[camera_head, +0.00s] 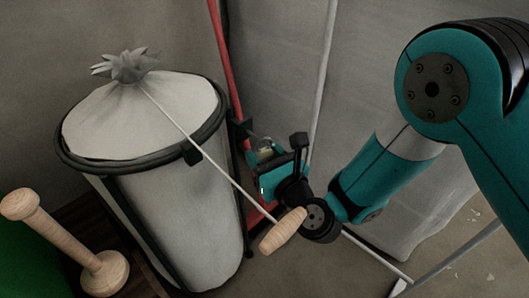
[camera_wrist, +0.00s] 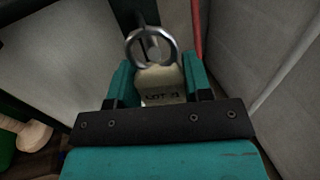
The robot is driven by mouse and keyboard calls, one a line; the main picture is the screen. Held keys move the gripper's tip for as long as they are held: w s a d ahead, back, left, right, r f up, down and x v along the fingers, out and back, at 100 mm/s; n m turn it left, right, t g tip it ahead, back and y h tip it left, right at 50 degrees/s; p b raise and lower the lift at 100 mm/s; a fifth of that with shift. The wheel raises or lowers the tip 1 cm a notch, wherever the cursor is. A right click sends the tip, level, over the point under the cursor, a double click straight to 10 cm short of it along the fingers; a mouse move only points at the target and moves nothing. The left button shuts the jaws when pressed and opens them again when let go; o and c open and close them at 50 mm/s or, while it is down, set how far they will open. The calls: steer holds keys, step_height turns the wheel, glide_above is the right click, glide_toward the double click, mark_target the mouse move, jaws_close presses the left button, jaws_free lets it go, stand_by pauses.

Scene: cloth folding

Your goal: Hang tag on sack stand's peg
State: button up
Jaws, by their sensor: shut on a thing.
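The sack stand (camera_head: 215,120) has a dark round rim with a tied pale sack (camera_head: 180,210) in it. A dark bracket (camera_head: 240,130) sits on the rim's right side, facing my gripper (camera_head: 265,157). My gripper is shut on a cream tag (camera_wrist: 162,90) with dark lettering, and the tag shows small in the head view (camera_head: 265,154). A metal ring (camera_wrist: 133,53) stands above the tag. A grey peg-like part (camera_wrist: 140,17) shows just above and behind the ring. I cannot tell whether the ring is around it, touching or apart.
A cord runs from the sack's neck to a wooden handle (camera_head: 283,230), below my gripper. A wooden post (camera_head: 60,240) stands at lower left beside a green thing (camera_head: 20,265). A red pole (camera_head: 222,60) rises behind. A grey sheet (camera_head: 390,90) hangs at right.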

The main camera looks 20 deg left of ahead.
stand_by(0.4)
steer(key=o, duration=1.3)
steer(key=shift+b+v, duration=1.25)
steer(key=shift+b, duration=1.45)
steer(key=shift+s+d+b, duration=0.3)
steer(key=shift+d+b, duration=0.05)
steer(key=shift+b, duration=0.35)
steer(key=shift+b+v, duration=2.05)
steer(key=shift+b, duration=0.6)
steer(key=shift+d, duration=0.1)
